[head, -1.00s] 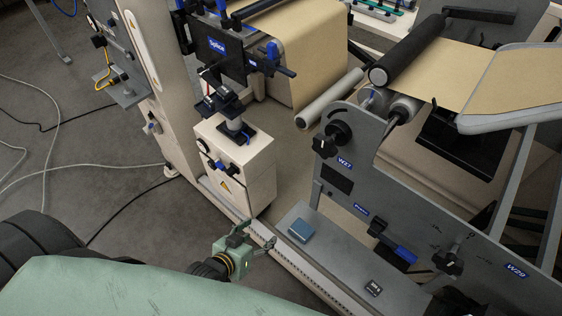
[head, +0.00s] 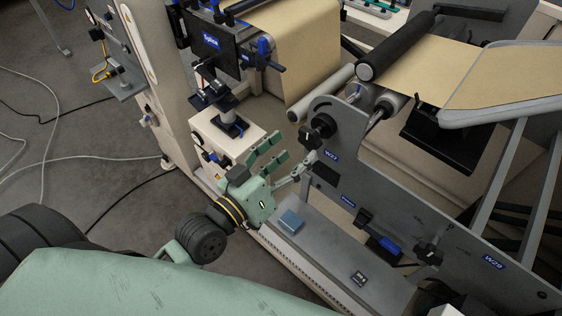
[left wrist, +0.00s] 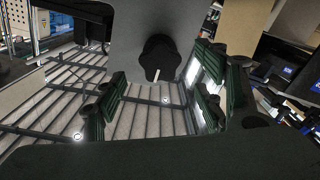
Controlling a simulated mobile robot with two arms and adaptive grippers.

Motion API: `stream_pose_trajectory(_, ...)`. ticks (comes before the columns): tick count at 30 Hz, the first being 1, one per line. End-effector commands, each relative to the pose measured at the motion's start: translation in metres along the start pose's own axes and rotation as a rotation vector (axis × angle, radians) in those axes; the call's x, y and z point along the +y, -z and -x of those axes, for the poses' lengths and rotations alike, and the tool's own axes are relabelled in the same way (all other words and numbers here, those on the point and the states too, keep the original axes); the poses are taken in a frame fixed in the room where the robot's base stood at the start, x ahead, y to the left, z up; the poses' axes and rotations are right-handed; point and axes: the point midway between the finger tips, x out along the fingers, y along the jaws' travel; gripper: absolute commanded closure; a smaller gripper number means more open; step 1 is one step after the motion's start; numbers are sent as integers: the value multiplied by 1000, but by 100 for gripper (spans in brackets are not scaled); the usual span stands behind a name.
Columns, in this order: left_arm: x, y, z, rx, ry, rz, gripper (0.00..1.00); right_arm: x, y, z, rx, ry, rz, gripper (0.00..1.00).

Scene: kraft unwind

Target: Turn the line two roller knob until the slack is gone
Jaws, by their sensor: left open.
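A black lobed knob (head: 321,128) sits on the upper left of a grey side plate (head: 375,185), just above the label W27. It also shows in the left wrist view (left wrist: 159,58), with a white pointer mark at its lower edge. My left gripper (head: 283,156) is open and empty, its green fingers raised below and left of the knob, apart from it. In the left wrist view the knob appears beyond the gap between the spread fingers (left wrist: 158,92). The brown paper web (head: 425,75) runs over a black roller (head: 398,48). My right gripper is not seen.
A second black knob (head: 428,254) is lower right on the plate, near the label W29. A blue block (head: 291,221) lies on the grey ledge below my left gripper. A cream cabinet (head: 230,138) and the Splice screen (head: 215,48) stand behind left.

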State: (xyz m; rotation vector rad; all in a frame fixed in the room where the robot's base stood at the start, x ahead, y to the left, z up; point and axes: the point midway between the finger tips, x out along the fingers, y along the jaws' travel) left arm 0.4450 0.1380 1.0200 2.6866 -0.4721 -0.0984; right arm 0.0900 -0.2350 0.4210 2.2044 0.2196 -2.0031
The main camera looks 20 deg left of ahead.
Motion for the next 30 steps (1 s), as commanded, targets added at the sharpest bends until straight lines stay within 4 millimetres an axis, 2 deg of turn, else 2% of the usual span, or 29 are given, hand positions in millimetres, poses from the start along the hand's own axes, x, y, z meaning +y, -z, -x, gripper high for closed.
stream_pose_trajectory(6, 2, 3, -32, 0, -1, 0, 36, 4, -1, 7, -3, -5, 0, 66)
stream_pose_trajectory(12, 1, 1, -52, 0, -1, 0, 36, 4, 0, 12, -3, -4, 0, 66)
stream_pose_trajectory(18, 1, 0, -62, -1, -1, 1, 36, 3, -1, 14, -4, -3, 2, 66)
stream_pose_trajectory(27, 0, -1, -62, -2, 0, 1, 36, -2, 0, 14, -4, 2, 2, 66)
stream_pose_trajectory(30, 0, -1, -62, -2, 0, 1, 45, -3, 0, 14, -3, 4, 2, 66)
